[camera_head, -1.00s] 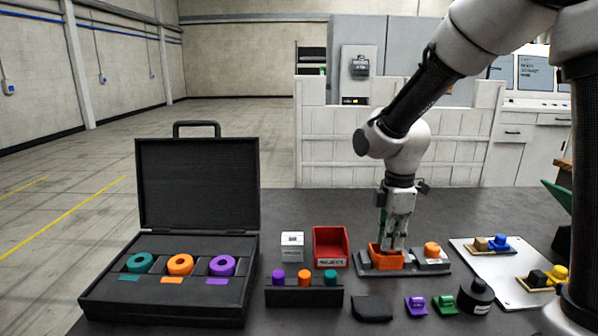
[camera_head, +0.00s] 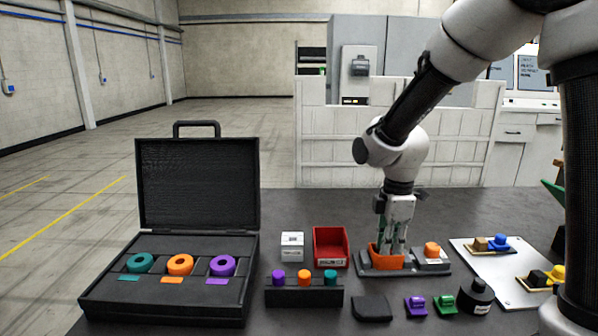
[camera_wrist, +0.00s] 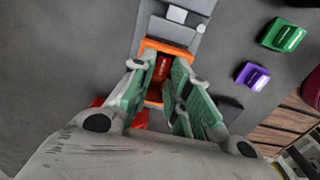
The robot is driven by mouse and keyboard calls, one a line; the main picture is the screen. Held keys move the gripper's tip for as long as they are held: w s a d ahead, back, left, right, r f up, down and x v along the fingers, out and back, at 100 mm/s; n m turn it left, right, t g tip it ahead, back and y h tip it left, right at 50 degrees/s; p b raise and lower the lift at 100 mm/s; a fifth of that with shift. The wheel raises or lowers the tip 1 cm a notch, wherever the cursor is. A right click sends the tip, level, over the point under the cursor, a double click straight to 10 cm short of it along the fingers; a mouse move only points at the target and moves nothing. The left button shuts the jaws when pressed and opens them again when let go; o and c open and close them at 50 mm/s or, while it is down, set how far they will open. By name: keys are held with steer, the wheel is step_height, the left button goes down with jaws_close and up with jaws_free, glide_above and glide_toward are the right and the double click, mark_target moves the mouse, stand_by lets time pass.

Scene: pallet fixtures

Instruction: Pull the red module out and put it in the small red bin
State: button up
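The red module (camera_wrist: 162,68) sits inside an orange housing (camera_wrist: 165,46) on a grey fixture; in the head view the module cannot be made out, but the orange housing (camera_head: 381,258) shows. My gripper (camera_head: 396,252) points down over the housing. In the wrist view my gripper (camera_wrist: 158,73) has its green-padded fingers apart, one on each side of the red module. Whether the pads touch it is not clear. The small red bin (camera_head: 331,247) stands left of the fixture and looks empty. Part of it is hidden behind the fingers in the wrist view.
A white labelled box (camera_head: 292,246) stands left of the bin. An open black case (camera_head: 165,290) with coloured rings is at the left. A black rack (camera_head: 304,298) of coloured knobs stands in front of the bin. A white board (camera_head: 500,270) with several parts lies right.

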steer(key=shift+f, duration=0.4)
steer(key=shift+r, duration=0.2)
stand_by(0.4)
jaws_close()
